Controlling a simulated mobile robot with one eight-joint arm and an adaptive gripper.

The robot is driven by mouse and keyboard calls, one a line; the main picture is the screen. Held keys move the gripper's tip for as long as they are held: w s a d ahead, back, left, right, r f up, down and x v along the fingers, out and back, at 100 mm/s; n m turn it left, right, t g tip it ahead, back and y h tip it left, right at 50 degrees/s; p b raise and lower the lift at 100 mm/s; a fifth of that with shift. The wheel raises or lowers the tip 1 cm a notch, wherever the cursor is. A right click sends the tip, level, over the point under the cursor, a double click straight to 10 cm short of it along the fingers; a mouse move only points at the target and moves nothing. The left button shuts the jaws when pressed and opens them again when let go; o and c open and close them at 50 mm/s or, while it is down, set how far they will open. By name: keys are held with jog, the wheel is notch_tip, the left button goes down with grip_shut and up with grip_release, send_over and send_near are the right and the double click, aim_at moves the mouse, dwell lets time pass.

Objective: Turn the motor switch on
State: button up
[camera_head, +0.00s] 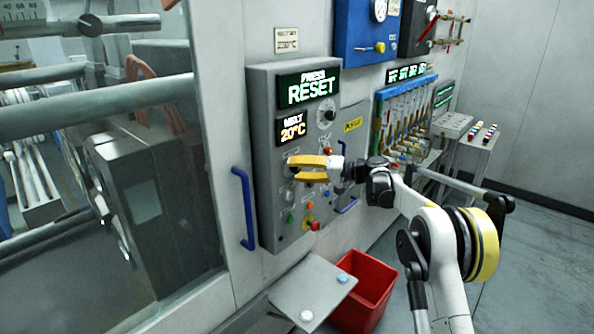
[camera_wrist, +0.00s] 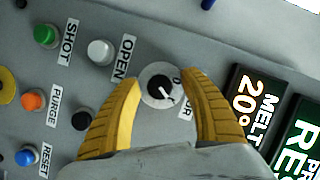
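The motor switch is a round knob with a black centre and a white pointer mark (camera_wrist: 163,91), on the grey control panel (camera_head: 262,110). Its label is partly hidden by a finger; only "O" and "OR" show. My gripper (camera_wrist: 161,78) has two yellow fingers spread apart, one on each side of the knob in the wrist view. I cannot tell whether they touch it. In the head view my gripper (camera_head: 294,168) is in front of the panel below the "MELT 20°C" display (camera_head: 293,127), and the knob is largely hidden there.
The wrist view shows a green SHOT button (camera_wrist: 45,35), a white OPEN button (camera_wrist: 101,51), an orange PURGE button (camera_wrist: 33,101) and a blue RESET button (camera_wrist: 26,156). The panel display reads "PRESS RESET" (camera_head: 309,88). A blue handle (camera_head: 243,208) and a red bin (camera_head: 362,292) are nearby.

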jog(key=shift+d, duration=0.1)
jog(key=v, duration=1.2)
jog(key=shift+s, duration=0.15)
jog(key=s+d+f+m+h+b, duration=0.1)
jog(key=s+h+b, duration=0.3)
jog(key=s, duration=0.7)
jog(key=s+d+f+m+h+b, duration=0.15)
jog(key=s+h+b, duration=0.25)
jog(key=s, duration=0.7)
jog(key=s+d+f+h+b, duration=0.2)
jog(key=s+f, duration=0.3)
jog(key=s, duration=0.3)
jog(key=s+d+f+t+h+b, duration=0.1)
jog(key=s+d+f+h+b, duration=0.1)
jog(key=s+d+f, duration=0.3)
jog(key=s+d+f+t+h+b, duration=0.1)
jog(key=s+d+f+h, duration=0.2)
jog(key=s, duration=0.8)
notch_tip(320, 180, down, 3)
jog(key=shift+s+d+r+n+b, duration=0.1)
jog(key=shift+s+d+n+b, duration=0.25)
jog(key=shift+d+b, duration=0.1)
